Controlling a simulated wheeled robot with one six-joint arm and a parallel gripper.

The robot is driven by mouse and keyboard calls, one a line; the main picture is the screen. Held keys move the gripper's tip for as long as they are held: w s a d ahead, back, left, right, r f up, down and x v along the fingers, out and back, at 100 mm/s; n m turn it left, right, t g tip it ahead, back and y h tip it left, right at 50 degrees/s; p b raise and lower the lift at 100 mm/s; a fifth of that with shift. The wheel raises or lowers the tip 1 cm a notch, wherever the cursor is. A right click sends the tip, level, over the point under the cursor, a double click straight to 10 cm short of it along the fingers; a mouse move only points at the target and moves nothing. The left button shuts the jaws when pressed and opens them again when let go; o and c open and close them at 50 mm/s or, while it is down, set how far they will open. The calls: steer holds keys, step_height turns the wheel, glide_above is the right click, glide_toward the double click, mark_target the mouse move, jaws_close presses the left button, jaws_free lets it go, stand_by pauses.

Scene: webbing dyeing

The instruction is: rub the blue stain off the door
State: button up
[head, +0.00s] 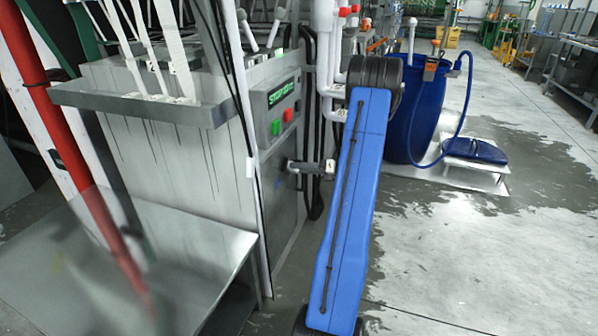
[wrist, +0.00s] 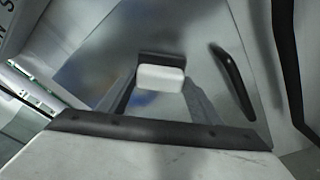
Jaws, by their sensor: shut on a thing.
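The door (head: 284,212) is a grey metal panel on the side of the dyeing machine; it fills the back of the wrist view (wrist: 185,40). A faint, blurred blue stain (wrist: 143,98) shows on it, left of the held block and partly hidden by a finger. My gripper (wrist: 160,82) is shut on a small white block (wrist: 160,79) with a dark edge, close in front of the door. I cannot tell whether the block touches it. In the head view my gripper (head: 291,164) is at the door, and the block is not clear.
A dark handle (wrist: 231,77) stands out from the door, right of my gripper. Above the door is a control panel (head: 283,98) with buttons. A steel table (head: 190,245) stands at front left. A blue barrel (head: 408,125) stands on the wet floor behind right.

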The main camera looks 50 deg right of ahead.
steer(key=shift+w, duration=0.1)
steer(key=shift+c, duration=0.2)
steer(key=shift+s+a, duration=0.75)
steer(key=shift+a, duration=1.1)
steer(key=shift+s+a, duration=0.75)
steer(key=shift+a, duration=1.15)
steer(key=shift+s+a, duration=0.75)
steer(key=shift+a, duration=1.1)
steer(key=shift+c, duration=0.2)
steer(key=shift+a+f+v, duration=0.15)
steer(key=shift+v, duration=1.3)
steer(key=shift+a+f+v, duration=0.15)
steer(key=shift+v, duration=1.35)
steer(key=shift+s+d, duration=0.1)
steer(key=shift+s, duration=0.25)
steer(key=shift+v, duration=1.3)
steer(key=shift+s+f, duration=0.1)
steer(key=shift+f, duration=0.05)
